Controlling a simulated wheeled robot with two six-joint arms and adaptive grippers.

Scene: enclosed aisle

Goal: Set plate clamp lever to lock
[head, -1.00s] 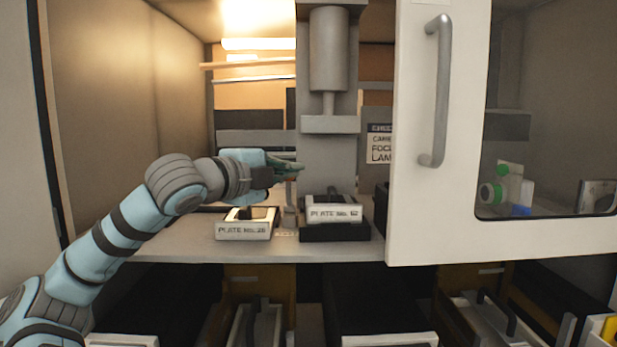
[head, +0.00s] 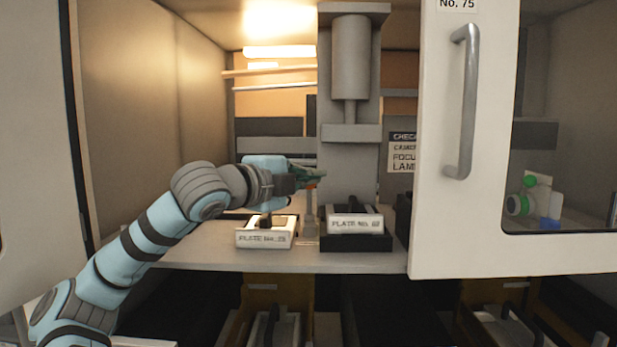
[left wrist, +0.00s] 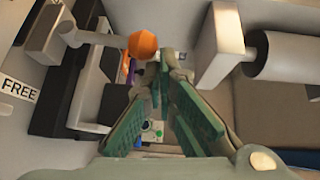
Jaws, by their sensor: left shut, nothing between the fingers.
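The plate clamp lever (head: 310,207) is a thin grey upright rod on the shelf between two plate holders. Its orange ball knob (left wrist: 142,44) is clear in the left wrist view, on the end of a grey rod (left wrist: 92,38). A "FREE" label (left wrist: 18,88) shows at the left of that view. My left gripper (head: 318,177) is at the top of the lever in the head view, partly hiding the knob. In the left wrist view its green fingers (left wrist: 166,72) are shut and empty, just beside the knob; I cannot tell whether they touch it. My right gripper is not in view.
A plate holder (head: 264,240) stands left of the lever, and plate No. 62 (head: 355,224) right of it under a grey press column (head: 350,60). A white door with a handle (head: 466,100) blocks the right. The shelf front (head: 220,258) is bare at left.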

